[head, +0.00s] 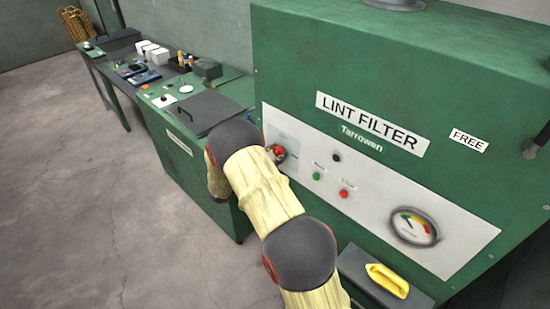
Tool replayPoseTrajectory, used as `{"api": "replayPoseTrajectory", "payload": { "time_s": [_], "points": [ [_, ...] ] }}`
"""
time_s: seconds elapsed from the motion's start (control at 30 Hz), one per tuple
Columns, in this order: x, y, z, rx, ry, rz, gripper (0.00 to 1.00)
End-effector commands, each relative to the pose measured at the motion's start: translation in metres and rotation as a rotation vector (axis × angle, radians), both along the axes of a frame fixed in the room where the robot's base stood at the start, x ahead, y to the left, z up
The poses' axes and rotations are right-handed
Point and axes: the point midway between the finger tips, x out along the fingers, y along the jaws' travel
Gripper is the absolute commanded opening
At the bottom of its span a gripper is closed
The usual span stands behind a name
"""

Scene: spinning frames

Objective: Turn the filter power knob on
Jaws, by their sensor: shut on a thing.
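The green lint filter cabinet (300,60) fills the right side of the head view, with a pale control panel (460,232) on its front. A red knob (280,151) sits at the panel's left end, partly covered. My gripper (274,153) is at this knob and shut on it. Most of the gripper is hidden behind my cloth-covered arm, so only a small part shows beside the knob. The knob's exact setting cannot be read.
Green (316,176) and red (344,194) indicators and a round gauge (414,227) are on the panel. A green bench (178,140) stands left with small items; the floor (70,190) is clear.

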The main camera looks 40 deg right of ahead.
Motion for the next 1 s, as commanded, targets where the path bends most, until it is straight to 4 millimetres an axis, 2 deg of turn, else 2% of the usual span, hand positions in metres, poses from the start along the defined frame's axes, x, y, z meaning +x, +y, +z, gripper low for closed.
{"api": "replayPoseTrajectory", "payload": {
  "time_s": [1.0],
  "points": [
    [-0.0031, -0.0002, -0.0086, 0.075, -0.959, 0.0, 0.1]
  ]
}}
